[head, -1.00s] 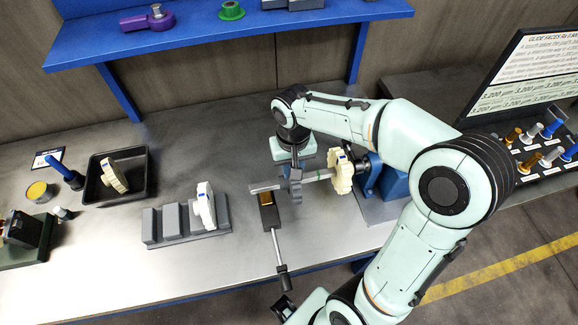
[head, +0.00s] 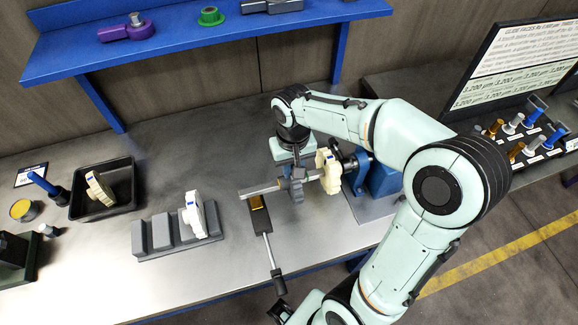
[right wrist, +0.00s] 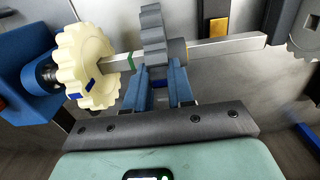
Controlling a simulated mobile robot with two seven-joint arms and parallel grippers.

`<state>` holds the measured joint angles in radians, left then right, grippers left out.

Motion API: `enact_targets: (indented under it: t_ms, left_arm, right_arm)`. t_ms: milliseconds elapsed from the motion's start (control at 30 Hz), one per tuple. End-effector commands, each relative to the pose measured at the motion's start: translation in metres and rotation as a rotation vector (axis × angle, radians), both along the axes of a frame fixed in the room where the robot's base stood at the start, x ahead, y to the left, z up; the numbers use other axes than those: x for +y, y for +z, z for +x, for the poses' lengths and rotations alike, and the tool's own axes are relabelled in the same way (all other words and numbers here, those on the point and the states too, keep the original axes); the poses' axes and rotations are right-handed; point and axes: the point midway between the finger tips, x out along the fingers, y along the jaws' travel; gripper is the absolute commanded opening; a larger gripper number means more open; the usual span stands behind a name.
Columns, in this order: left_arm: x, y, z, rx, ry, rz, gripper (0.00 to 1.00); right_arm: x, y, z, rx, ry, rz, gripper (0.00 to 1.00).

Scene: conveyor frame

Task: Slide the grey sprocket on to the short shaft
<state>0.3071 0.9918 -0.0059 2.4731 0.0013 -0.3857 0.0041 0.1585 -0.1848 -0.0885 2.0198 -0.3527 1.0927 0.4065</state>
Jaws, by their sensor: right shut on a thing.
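The grey sprocket (head: 298,188) sits around the square metal shaft (head: 262,190), between its free left end and a green band; it also shows in the right wrist view (right wrist: 152,38). A cream sprocket (head: 328,172) with a blue mark is on the same shaft, nearer the blue motor block (head: 384,178). My right gripper (right wrist: 160,78) is shut on the grey sprocket, with its blue fingers at the hub just under the shaft. In the right wrist view a gap holding the green band separates the two sprockets. My left gripper is not in view.
A grey slotted rack (head: 160,236) holds a pale sprocket (head: 193,212). A black tray (head: 122,192) holds another cream sprocket (head: 98,188). A dark tool with a yellow patch (head: 258,203) and a rod lies below the shaft. A blue shelf (head: 185,38) stands behind.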

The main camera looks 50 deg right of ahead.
Motion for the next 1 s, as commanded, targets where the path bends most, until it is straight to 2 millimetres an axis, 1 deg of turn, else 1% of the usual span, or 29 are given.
enact_targets:
  t_ms: [867, 900, 967, 1000]
  left_arm:
    - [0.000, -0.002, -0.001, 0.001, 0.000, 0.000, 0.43]
    - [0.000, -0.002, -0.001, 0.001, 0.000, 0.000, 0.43]
    - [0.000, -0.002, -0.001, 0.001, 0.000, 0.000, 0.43]
    - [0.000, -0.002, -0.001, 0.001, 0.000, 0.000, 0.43]
  right_arm:
    - [-0.021, 0.001, -0.013, -0.001, 0.000, 0.000, 0.00]
    - [-0.021, 0.001, -0.013, -0.001, 0.000, 0.000, 0.26]
    - [-0.021, 0.001, -0.013, -0.001, 0.000, 0.000, 0.46]
    - [-0.021, 0.001, -0.013, -0.001, 0.000, 0.000, 0.53]
